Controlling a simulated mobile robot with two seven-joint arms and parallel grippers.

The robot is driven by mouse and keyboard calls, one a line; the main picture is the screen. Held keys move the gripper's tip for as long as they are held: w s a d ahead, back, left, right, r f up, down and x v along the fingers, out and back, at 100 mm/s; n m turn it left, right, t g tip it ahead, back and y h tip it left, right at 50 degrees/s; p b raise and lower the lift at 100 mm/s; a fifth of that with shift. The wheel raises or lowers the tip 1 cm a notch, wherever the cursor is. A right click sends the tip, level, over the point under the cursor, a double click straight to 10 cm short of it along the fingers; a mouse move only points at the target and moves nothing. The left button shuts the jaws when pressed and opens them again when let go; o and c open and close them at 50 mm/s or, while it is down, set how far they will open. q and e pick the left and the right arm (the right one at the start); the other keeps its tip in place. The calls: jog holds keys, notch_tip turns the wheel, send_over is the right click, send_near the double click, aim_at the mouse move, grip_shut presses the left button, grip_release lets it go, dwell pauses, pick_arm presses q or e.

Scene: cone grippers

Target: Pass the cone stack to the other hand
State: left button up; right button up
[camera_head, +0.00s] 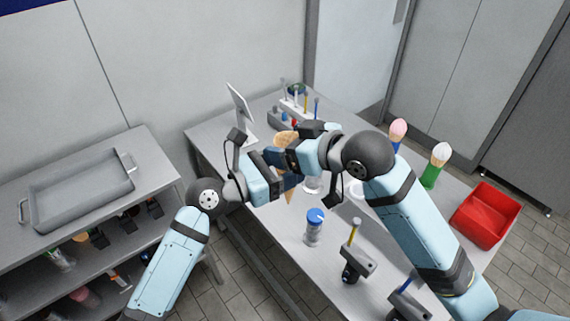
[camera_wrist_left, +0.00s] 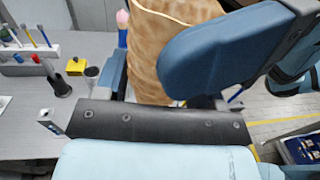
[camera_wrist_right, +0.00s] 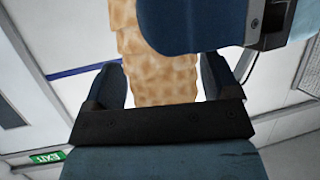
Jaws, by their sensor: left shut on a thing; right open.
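The tan waffle-textured cone stack (camera_head: 286,137) is held in the air above the table, wide end up, with its tip showing below the grippers. My left gripper (camera_head: 286,181) is shut on it, low on the stack. In the left wrist view the cone stack (camera_wrist_left: 150,45) is partly hidden by a blue finger. My right gripper (camera_head: 277,158) is open at the stack, higher up than the left. In the right wrist view the cone stack (camera_wrist_right: 155,75) passes between the right fingers, and a large blue finger covers part of it. Contact with the right fingers cannot be told.
A red bin (camera_head: 486,217) stands at the table's right end, near green (camera_head: 432,176) and pink-topped (camera_head: 398,130) items. A blue-capped jar (camera_head: 314,228) stands below the grippers. A tool rack (camera_head: 298,103) and a screen (camera_head: 240,108) are at the back. A metal tray (camera_head: 80,190) lies left.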

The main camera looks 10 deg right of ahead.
jog(key=v, duration=1.1)
jog(key=s+a+f+m+t+h, duration=0.1)
jog(key=s+f+m, duration=0.15)
jog(key=f, duration=0.95)
jog(key=s+a+f+m+h, duration=0.15)
jog(key=f+m, duration=0.25)
jog(key=f, duration=0.8)
jog(key=s+d+f+h, duration=0.1)
jog(key=s+d+f, duration=0.2)
jog(key=f, duration=0.4)
jog(key=s+d+f+n+h, duration=0.1)
jog(key=s+d+f+h, duration=0.1)
jog(key=s+d+f, duration=0.2)
notch_tip(320, 180, down, 4)
jog(key=s, duration=0.2)
jog(key=shift+s+d, duration=0.3)
